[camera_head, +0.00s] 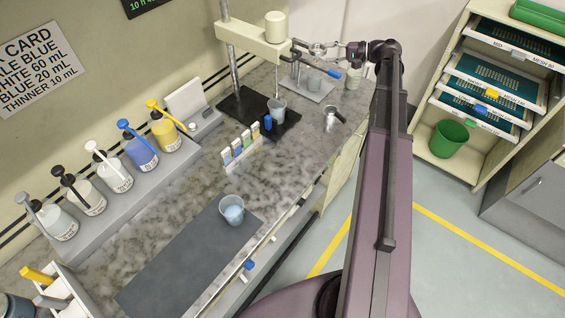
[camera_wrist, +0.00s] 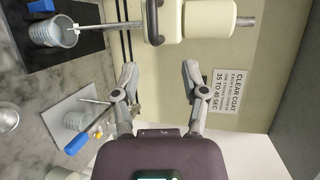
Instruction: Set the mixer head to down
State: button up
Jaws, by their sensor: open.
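The cream mixer head (camera_head: 252,40) sits on a grey post above a black base (camera_head: 241,103) at the back of the counter. Its thin shaft reaches down toward a grey cup (camera_head: 277,107); whether the tip is inside is unclear. In the wrist view the mixer head (camera_wrist: 194,20) is at the top, with a black handle (camera_wrist: 153,22) on it, and the cup (camera_wrist: 52,34) is at the upper left. My gripper (camera_head: 325,46) is open and empty, just right of the head. In the wrist view its fingers (camera_wrist: 158,68) are apart, with the handle beyond them.
A blue-handled tool (camera_head: 333,73) lies by a small cup on a light plate (camera_head: 301,87) below my gripper. Pump bottles line the wall. A cup (camera_head: 232,209) stands on the dark mat (camera_head: 180,260).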

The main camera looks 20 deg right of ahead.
jog(key=s+a+f+n+g+h+b, duration=0.2)
jog(key=s+a+f+b, duration=0.3)
jog(key=f, duration=0.4)
jog(key=s+a+f+n+g+h+b, duration=0.2)
jog(key=s+a+f+g+h+b, duration=0.1)
jog(key=s+a+f+h+b, duration=0.2)
jog(key=s+a+f+n+g+h+b, duration=0.1)
jog(key=s+a+f+g+h+b, duration=0.1)
jog(key=s+a+f+b, duration=0.3)
jog(key=s+a+f+h, duration=0.1)
jog(key=s+a+f, duration=0.2)
jog(key=a+f, duration=0.3)
notch_tip(320, 180, down, 4)
jog(key=shift+s+a+f+n+g+h, duration=0.1)
jog(key=shift+s+a+n+g+h, duration=0.25)
jog(key=shift+a+n+g+h, duration=0.05)
dwell(0.5)
jog(key=shift+s, duration=0.1)
jog(key=s+h, duration=0.1)
jog(key=s, duration=0.1)
jog(key=s+a+n+h, duration=0.1)
jog(key=shift+s+f+h, duration=0.15)
jog(key=shift+s+h, duration=0.15)
jog(key=shift+s, duration=0.05)
jog(key=shift+s, duration=0.1)
dwell(0.4)
